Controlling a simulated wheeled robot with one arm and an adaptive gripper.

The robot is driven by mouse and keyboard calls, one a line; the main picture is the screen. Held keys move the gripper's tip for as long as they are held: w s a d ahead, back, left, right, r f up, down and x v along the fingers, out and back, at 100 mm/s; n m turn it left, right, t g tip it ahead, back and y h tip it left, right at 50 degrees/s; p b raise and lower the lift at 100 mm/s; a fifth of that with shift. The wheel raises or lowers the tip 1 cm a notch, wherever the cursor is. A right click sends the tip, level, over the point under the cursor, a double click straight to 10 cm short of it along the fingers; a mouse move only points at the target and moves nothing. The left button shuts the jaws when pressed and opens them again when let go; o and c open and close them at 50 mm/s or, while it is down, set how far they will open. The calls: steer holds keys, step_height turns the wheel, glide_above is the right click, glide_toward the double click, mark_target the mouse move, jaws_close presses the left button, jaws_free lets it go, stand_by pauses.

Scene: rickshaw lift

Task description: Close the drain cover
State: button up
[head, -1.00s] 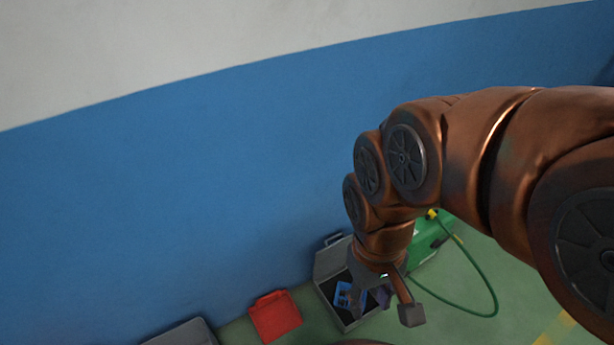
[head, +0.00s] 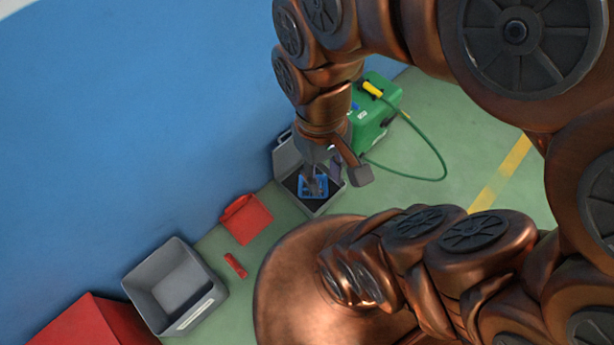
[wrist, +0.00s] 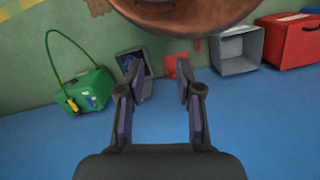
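I cannot make out a drain cover or a drain opening in either view. My gripper (wrist: 158,78) shows in the wrist view with its two dark fingers spread apart and nothing between them. In the head view my gripper (head: 320,172) hangs at the end of my copper-coloured arm, in front of an open grey box. My arm and rounded base cover much of the floor in the head view.
An open grey box (head: 322,207) with a blue item (head: 312,186) inside stands by the blue wall (head: 120,140). A green machine (head: 378,108) with a hose, a red container (head: 246,218), a grey bin (head: 175,285) and a red box (head: 95,325) line it.

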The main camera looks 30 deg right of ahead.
steer(key=shift+w+f+b, duration=0.25)
steer(key=shift+f+b, duration=0.05)
steer(key=shift+f, duration=0.05)
steer(key=shift+c, duration=0.8)
steer(key=w+f+n+t+b, duration=0.1)
steer(key=w+f+b, duration=0.4)
steer(key=w, duration=0.1)
steer(key=w+f+n+b, duration=0.1)
steer(key=w+f+b, duration=0.4)
steer(key=w+f, duration=0.1)
steer(key=w+f+t+y+b, duration=0.1)
steer(key=w+f+b, duration=0.4)
steer(key=w, duration=0.3)
steer(key=shift+w+a+f+n+t, duration=0.1)
steer(key=shift+a+f+n+t, duration=0.1)
steer(key=shift+n+t, duration=0.15)
jaws_close()
steer(key=t+b, duration=0.4)
steer(key=b, duration=2)
glide_toward(279, 140)
steer(key=a+f, duration=0.2)
steer(key=shift+a+f+g, duration=0.25)
steer(key=shift+a+f, duration=0.05)
steer(key=shift+f, duration=0.05)
steer(key=shift+x, duration=0.85)
